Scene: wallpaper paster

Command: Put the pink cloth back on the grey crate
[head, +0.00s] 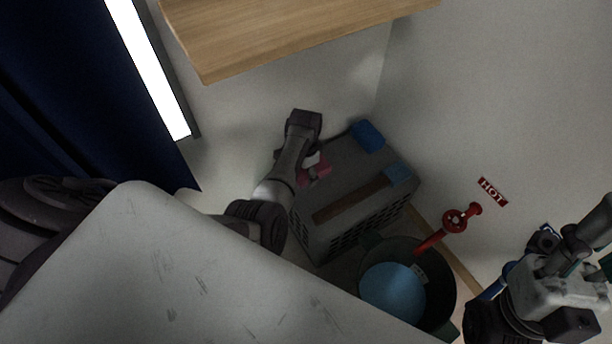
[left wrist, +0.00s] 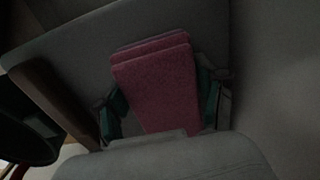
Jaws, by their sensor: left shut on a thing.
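The pink cloth (head: 318,170) is folded and held in my left gripper (head: 312,166). In the left wrist view the pink cloth (left wrist: 160,85) lies between the two green-padded fingers (left wrist: 162,105), which are shut on it. The grey crate (head: 345,165) stands in the corner, and its flat top (left wrist: 75,55) lies beyond the cloth in the left wrist view. The gripper and cloth are over the left part of the crate top; I cannot tell whether the cloth touches it. My right arm shows at the lower right, and its fingers are not clear.
A blue cloth (head: 367,136) lies at the crate's back edge. A wooden bar with a blue end (head: 350,199) lies along its front. A dark bucket of blue liquid (head: 446,282) stands in front, below a red tap (head: 455,219). A wooden shelf (head: 290,35) hangs above.

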